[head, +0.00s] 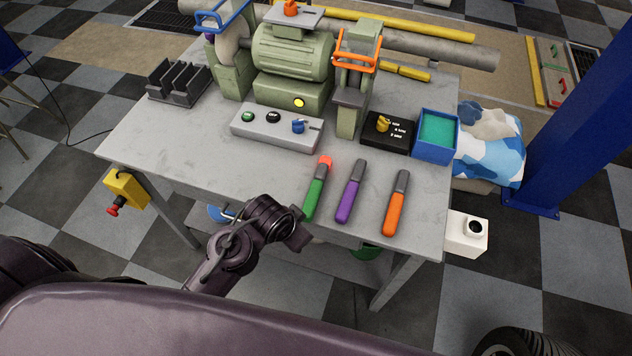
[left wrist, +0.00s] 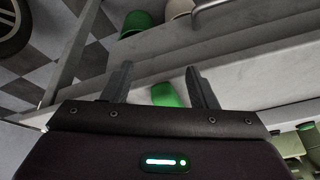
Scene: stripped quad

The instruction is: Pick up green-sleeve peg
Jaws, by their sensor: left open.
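The green-sleeve peg (head: 315,194) lies on the grey workbench (head: 265,172) near its front edge, with a grey upper part and a red tip. My left gripper (head: 299,228) is at the bench's front edge, just left of and nearer than the peg's green end. In the left wrist view my left gripper (left wrist: 160,84) is open, with its two fingers apart. The green sleeve (left wrist: 166,95) shows in the gap between the fingers, not visibly gripped. The rest of the peg is hidden there by the gripper body. My right gripper is not in view.
A purple-sleeve peg (head: 349,194) and an orange-sleeve peg (head: 395,206) lie to the right. A grey button box (head: 276,128), a green grinder (head: 292,62), a black slotted rack (head: 179,82) and a blue bin (head: 436,151) stand behind. The bench front left is clear.

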